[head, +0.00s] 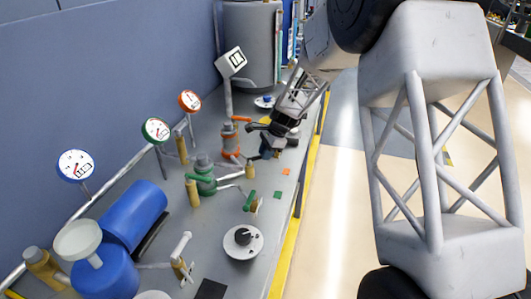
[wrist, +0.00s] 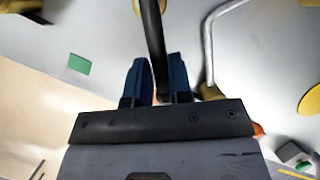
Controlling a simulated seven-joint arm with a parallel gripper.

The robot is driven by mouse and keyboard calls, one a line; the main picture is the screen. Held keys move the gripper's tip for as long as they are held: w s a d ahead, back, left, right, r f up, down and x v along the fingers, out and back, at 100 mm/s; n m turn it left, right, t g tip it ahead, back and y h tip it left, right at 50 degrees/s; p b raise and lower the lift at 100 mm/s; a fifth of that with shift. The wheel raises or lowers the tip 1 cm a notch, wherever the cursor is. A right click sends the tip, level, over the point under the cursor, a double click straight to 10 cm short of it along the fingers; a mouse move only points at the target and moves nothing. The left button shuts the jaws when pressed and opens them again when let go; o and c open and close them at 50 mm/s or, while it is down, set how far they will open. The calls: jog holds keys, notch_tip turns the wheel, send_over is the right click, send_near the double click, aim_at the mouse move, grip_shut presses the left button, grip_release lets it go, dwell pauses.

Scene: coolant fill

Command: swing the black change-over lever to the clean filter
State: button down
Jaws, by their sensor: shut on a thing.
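The black change-over lever (wrist: 153,35) shows in the wrist view as a dark rod running down from the top edge between my fingers. My gripper (wrist: 159,75) has its two blue fingers shut on the rod, one on each side. In the head view my gripper (head: 270,152) is low over the bench, right of the orange-banded canister (head: 230,142) and the green-banded canister (head: 204,177). It largely hides the lever there. I cannot tell by sight which canister is the clean filter.
The grey bench (head: 215,225) carries a green square (head: 278,195) and an orange square (head: 286,172). A round white dial (head: 243,241) with a black knob sits nearer. Gauges and pipes line the wall. A bent pipe (wrist: 209,45) passes near my fingers.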

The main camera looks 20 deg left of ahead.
jog(key=s+m, duration=0.1)
jog(key=d+m+t, duration=0.1)
jog(key=m, duration=0.1)
jog(key=shift+s, duration=0.4)
jog(key=s+m+t, duration=0.1)
jog(key=m, duration=0.1)
jog(key=s+m+t, duration=0.1)
jog(key=m, duration=0.1)
jog(key=shift+s+d+m, duration=0.1)
jog(key=shift+s+m, duration=0.05)
jog(key=shift+m, duration=0.15)
jog(key=shift+s+a+m+t+h, duration=0.2)
jog(key=shift+s+m+t, duration=0.35)
jog(key=shift+m, duration=0.7)
jog(key=shift+s+a+m+t+h, duration=0.2)
jog(key=shift+s+m, duration=0.5)
jog(key=shift+m, duration=0.55)
jog(key=shift+s+a+m+t+h, duration=0.2)
jog(key=shift+s+m+t, duration=0.15)
jog(key=shift+m, duration=0.4)
jog(key=shift+s+a+m+t+h, duration=0.1)
jog(key=shift+s+a+m+t, duration=0.2)
jog(key=shift+m, duration=0.45)
jog(key=shift+s, duration=0.1)
jog(key=c, duration=1)
grip_release()
jog(key=shift+c, duration=0.2)
jog(key=shift+d+r, duration=0.1)
jog(key=shift+r, duration=0.1)
